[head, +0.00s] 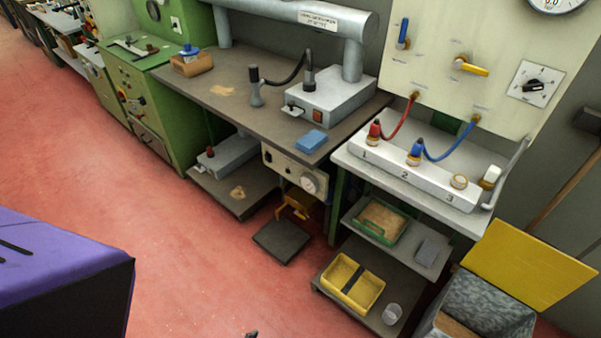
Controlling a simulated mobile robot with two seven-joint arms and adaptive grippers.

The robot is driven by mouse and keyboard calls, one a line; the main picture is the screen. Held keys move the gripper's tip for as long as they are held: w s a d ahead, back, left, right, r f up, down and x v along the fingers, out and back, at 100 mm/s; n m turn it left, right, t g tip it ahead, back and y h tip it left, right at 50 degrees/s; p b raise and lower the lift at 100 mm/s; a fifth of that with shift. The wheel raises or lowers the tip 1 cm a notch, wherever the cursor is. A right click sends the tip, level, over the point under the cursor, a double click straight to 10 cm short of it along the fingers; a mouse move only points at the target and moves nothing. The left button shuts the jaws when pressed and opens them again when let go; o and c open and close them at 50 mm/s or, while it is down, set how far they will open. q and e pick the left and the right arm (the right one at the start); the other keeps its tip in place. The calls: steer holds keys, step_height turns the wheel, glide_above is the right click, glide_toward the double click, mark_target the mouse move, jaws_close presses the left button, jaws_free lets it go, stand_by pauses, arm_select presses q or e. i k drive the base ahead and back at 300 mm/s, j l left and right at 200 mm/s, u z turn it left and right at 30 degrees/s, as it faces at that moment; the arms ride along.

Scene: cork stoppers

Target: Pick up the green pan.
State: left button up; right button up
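The green pan (375,235) is a shallow green tray with tan, cork-coloured contents. It sits on the upper shelf (428,265) under the white numbered bench at the right. Its rim is visible from above, and nothing covers it. Neither of my grippers can be made out in the head view. A small dark tip shows at the bottom edge of the picture, but I cannot tell what it belongs to.
A grey block (428,252) lies right of the pan. The lower shelf holds yellow bins (354,286) and a clear cup (392,314). A grey bin with a yellow lid (527,266) stands at the right. The red floor (220,265) left of the shelves is open.

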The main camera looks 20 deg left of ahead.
mark_target(385, 223)
steer(key=i+l, duration=0.15)
steer(key=l, duration=0.2)
steer(key=i+l, duration=0.35)
steer(key=l, duration=0.3)
steer(key=i+l, duration=0.15)
steer(key=l, duration=0.15)
steer(key=i+l, duration=0.15)
steer(key=l, duration=0.2)
